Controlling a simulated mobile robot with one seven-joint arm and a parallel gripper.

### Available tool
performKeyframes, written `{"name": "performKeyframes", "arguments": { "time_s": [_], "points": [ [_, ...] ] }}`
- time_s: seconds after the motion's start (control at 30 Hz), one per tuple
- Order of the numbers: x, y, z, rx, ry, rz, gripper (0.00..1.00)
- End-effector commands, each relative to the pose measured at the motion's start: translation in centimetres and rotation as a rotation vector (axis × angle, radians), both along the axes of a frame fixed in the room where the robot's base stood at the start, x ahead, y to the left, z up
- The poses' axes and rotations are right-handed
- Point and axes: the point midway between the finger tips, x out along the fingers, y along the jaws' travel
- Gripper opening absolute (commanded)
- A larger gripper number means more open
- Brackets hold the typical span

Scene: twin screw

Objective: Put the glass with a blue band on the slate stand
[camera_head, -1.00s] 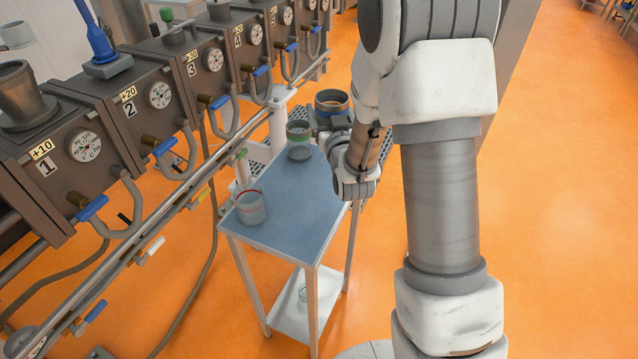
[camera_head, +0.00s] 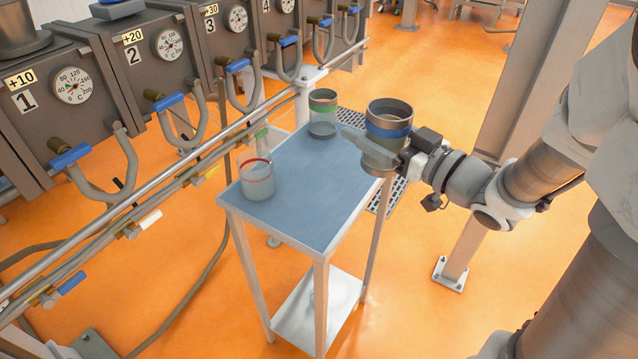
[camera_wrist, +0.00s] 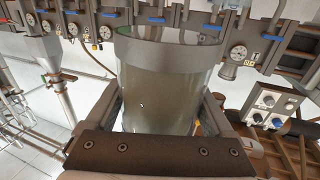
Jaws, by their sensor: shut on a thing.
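The glass with a blue band (camera_head: 387,125) is upright in my gripper (camera_head: 378,148), which is shut around its lower part. It is at the right edge of the slate stand (camera_head: 300,205), a small table with a blue-grey top. Its base overlaps that edge in the head view; I cannot tell whether it touches the top. In the wrist view the glass (camera_wrist: 160,95) fills the space between the fingers of my gripper (camera_wrist: 160,118), and its contents look greyish.
A green-banded glass (camera_head: 322,115) stands at the stand's back corner. A red-banded glass (camera_head: 257,181) stands at its left edge. The middle and front of the top are clear. A rail (camera_head: 190,158) and numbered machines with gauges (camera_head: 73,86) run along the left. A grey post (camera_head: 463,240) stands to the right.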

Motion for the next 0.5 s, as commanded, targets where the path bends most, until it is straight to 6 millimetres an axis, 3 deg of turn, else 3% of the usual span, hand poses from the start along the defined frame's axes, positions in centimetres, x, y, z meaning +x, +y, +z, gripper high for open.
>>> {"name": "performKeyframes", "arguments": {
  "time_s": [0.1,0.2,0.5],
  "points": [
    [-1.2,0.2,-1.0,0.000,-0.003,0.036,0.17],
    [-1.1,0.7,-1.6,0.000,-0.001,0.051,0.17],
    [3.8,4.7,-5.7,0.001,0.001,0.057,0.17]
  ]
}}
